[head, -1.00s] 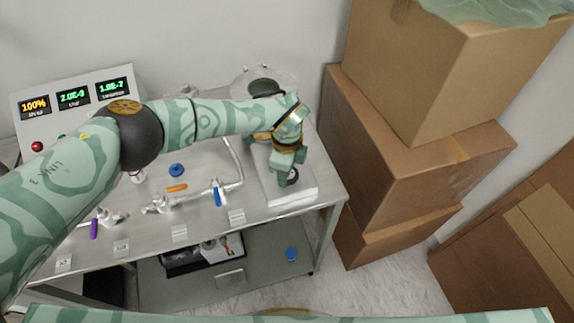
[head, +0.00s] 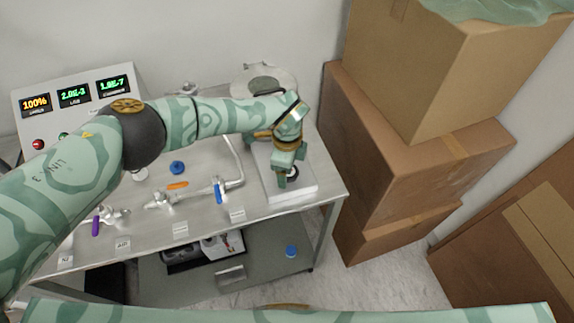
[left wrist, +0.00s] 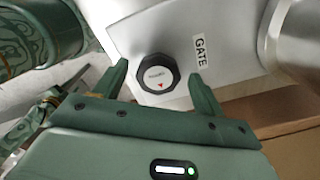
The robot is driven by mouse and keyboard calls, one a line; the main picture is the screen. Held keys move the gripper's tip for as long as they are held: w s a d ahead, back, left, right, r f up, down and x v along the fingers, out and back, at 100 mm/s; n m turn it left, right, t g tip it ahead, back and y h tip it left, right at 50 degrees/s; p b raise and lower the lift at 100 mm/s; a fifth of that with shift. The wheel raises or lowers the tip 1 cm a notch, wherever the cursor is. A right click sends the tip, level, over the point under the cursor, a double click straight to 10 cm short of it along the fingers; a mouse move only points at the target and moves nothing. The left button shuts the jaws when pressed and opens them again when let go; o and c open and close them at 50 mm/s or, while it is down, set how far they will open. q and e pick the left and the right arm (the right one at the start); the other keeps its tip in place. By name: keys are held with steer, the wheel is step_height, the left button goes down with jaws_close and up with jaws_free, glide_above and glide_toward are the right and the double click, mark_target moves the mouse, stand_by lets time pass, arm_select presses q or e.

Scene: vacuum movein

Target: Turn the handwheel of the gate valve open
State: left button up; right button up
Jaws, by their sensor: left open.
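The handwheel (left wrist: 157,74) is a small black knob with a white face and a red arrow mark. In the left wrist view it sits on a light plate beside a "GATE" label (left wrist: 201,51). My left gripper (left wrist: 160,88) is open, with one finger on each side of the handwheel and visible gaps between. In the head view my left gripper (head: 286,174) points down over the white gate valve block (head: 300,192) at the bench's right end, and the handwheel (head: 293,172) is partly hidden behind it. My right gripper is not in view.
A steel bench (head: 150,226) carries pipes with orange, blue and purple handles, a blue knob (head: 177,168) and a display panel (head: 75,115). Stacked cardboard boxes (head: 400,150) stand close to the right of the bench. Another box (head: 520,240) stands at far right.

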arm_select(q)
steer(key=shift+r, duration=0.1)
steer(key=shift+r, duration=0.35)
step_height(320, 180, up, 15)
steer(key=shift+r+p, duration=0.2)
steer(key=shift+p, duration=0.2)
